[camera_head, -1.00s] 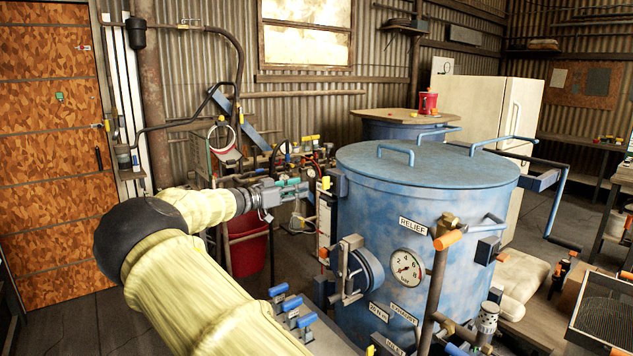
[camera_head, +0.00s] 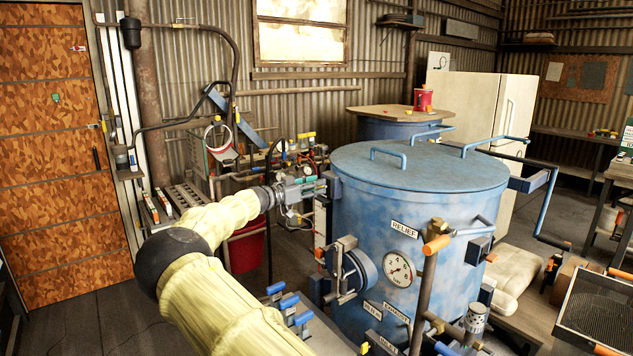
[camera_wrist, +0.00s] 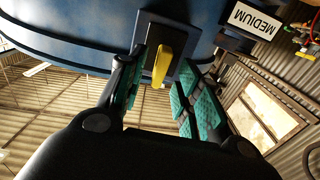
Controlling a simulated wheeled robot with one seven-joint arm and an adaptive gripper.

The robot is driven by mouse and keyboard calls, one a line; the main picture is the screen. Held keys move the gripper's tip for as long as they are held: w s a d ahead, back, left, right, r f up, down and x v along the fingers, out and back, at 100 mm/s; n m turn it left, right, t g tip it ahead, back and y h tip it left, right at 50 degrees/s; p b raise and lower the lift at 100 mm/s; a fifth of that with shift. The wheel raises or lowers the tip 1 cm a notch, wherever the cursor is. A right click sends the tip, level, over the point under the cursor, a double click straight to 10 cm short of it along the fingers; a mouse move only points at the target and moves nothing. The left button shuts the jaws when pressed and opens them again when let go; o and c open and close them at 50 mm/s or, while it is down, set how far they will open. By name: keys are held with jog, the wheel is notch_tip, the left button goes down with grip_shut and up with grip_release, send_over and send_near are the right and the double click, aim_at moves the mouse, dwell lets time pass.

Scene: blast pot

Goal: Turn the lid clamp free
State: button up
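The blue pot (camera_head: 410,240) stands right of centre with its flat round lid (camera_head: 420,165) on top. In the wrist view the lid clamp is a yellow handle (camera_wrist: 162,65) on a dark bracket at the pot's side, beside a MEDIUM label (camera_wrist: 253,18). My gripper (camera_head: 313,187) is at the pot's left side, just under the lid's rim. In the wrist view my gripper (camera_wrist: 161,80) is open, with one green-padded finger on each side of the yellow handle. Neither finger clearly touches it. The handle is mostly hidden in the head view.
A pressure gauge (camera_head: 399,269) and a round side hatch (camera_head: 352,271) are on the pot's front. An orange-handled pipe (camera_head: 437,243) stands at its front right. Blue-handled valves (camera_head: 288,302) are below my arm. A red bucket (camera_head: 247,246) stands behind it.

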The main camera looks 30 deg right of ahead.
jog(key=shift+s+d+r, duration=0.1)
jog(key=shift+d+r, duration=0.15)
jog(key=shift+d, duration=0.05)
jog(key=shift+f, duration=0.1)
jog(key=shift+d, duration=0.1)
jog(key=shift+c, duration=1)
grip_shut()
